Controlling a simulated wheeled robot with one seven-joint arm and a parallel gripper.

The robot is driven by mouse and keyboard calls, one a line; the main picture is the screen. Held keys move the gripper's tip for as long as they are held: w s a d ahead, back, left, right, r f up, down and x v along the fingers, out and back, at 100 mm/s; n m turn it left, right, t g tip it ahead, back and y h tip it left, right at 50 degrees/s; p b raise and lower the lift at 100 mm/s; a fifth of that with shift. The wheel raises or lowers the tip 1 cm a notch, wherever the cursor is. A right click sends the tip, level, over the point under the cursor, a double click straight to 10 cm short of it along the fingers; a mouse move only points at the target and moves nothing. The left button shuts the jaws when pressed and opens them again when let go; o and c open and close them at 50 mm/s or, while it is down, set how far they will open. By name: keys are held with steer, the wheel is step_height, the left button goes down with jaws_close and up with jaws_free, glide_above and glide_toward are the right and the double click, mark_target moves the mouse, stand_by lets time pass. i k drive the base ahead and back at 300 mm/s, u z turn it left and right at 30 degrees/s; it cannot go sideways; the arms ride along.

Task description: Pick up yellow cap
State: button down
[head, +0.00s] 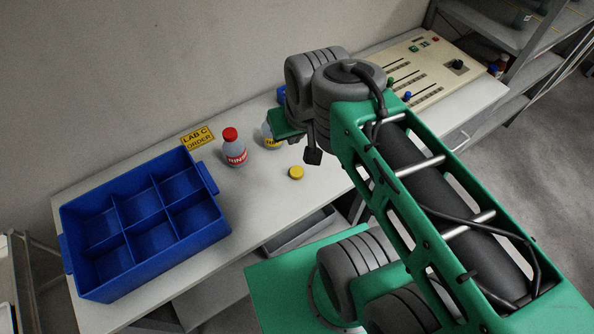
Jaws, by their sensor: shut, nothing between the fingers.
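The yellow cap (296,172) lies on the white table near its front edge, with nothing touching it. My gripper (313,156) shows as a small dark end below the wrist, just above and right of the cap in the picture. It is shut and empty, apart from the cap; its fingers are small and partly hidden. A bottle with a yellow label (268,138) stands behind the cap, partly covered by my wrist; its top is hidden.
A red-capped bottle (234,148) stands left of the cap. A blue six-compartment crate (217,232) sits at the table's left, its visible compartments empty. A yellow sign (197,137) is behind it. A control panel (436,62) occupies the right end. Clear table surrounds the cap.

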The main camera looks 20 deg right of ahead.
mark_target(296, 173)
steer(key=z, duration=0.05)
steer(key=k, duration=0.5)
steer(key=u, duration=4.05)
steer(key=k, duration=1.05)
steer(key=z, duration=1)
steer(key=i, duration=0.5)
